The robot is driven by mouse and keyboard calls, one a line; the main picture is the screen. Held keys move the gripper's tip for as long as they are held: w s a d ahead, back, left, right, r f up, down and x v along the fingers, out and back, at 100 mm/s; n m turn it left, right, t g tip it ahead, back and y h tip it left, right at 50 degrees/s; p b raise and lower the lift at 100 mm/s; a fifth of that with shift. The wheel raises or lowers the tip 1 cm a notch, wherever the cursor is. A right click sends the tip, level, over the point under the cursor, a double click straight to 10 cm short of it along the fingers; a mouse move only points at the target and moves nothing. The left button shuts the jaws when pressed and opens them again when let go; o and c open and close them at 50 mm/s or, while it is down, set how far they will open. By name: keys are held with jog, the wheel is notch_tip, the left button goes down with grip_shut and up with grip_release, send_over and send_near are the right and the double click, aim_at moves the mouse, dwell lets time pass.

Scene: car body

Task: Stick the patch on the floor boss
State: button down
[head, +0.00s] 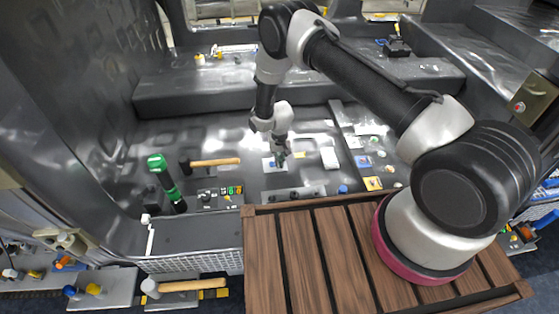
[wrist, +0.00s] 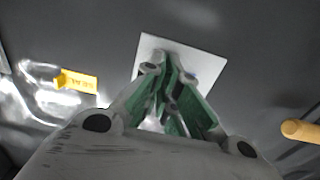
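A white square patch (wrist: 206,64) lies flat behind my fingertips in the wrist view, and they cover its middle. In the head view a white square (head: 267,165) with something small and blue shows beneath my gripper (head: 281,158), over the car floor. In the wrist view my gripper (wrist: 170,72) has green finger pads that come close together at the tips. I cannot tell whether they grip part of the patch or only stand over it. No floor boss can be made out, and the fingers hide what is under them.
A second white piece (head: 329,157) lies to the right on the floor. A yellow label (wrist: 77,81) shows left in the wrist view. A raised metal step (head: 200,92) runs behind.

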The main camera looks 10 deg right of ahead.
jog(key=c, duration=1.2)
grip_release()
jog(key=shift+o, duration=0.2)
jog(key=shift+r, duration=3)
